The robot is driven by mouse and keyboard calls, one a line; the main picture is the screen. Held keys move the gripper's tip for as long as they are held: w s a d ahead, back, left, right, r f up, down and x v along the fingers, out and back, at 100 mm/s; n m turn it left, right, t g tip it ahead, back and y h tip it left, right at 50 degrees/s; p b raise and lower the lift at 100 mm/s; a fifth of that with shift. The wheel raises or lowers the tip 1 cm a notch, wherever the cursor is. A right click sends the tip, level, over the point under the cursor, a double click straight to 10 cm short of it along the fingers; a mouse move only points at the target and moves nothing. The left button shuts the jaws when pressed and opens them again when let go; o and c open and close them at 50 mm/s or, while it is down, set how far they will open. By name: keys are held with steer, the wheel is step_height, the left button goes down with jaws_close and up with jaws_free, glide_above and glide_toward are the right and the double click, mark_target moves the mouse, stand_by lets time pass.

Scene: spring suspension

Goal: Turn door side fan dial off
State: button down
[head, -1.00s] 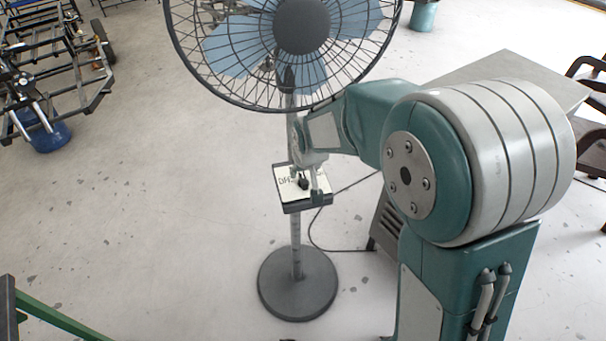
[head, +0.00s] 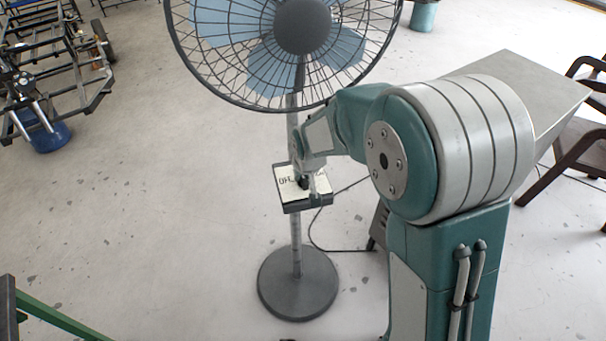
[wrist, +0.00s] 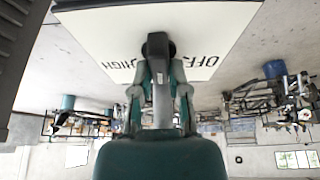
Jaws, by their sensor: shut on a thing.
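The fan (head: 302,27) stands upright on a round base (head: 298,283), with a small control box (head: 292,206) on its pole. The box's white panel (wrist: 205,30) reads "OFF" and "HIGH" in the wrist view. Which setting the dial points to is not clear.
A grey cabinet (head: 520,90) and dark chairs (head: 575,150) stand to the right. A metal frame cart (head: 60,75) and a blue bucket (head: 45,136) are at the left. A cable (head: 325,248) runs from the fan across the floor. The floor left of the fan is clear.

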steer(key=shift+f+n, duration=0.1)
steer(key=shift+n, duration=0.2)
steer(key=n+y, duration=0.1)
steer(key=n, duration=0.1)
steer(key=n+g, duration=0.1)
steer(key=n, duration=0.2)
steer(key=shift+s+a+y, duration=0.1)
steer(key=shift+a+y, duration=0.05)
steer(key=shift+y, duration=0.25)
steer(key=n+g, duration=0.1)
steer(key=n, duration=0.2)
steer(key=n+g+y, duration=0.1)
steer(key=n, duration=0.2)
steer(key=shift+s+a, duration=0.1)
steer(key=shift+s, duration=0.05)
steer(key=c, duration=0.6)
jaws_free()
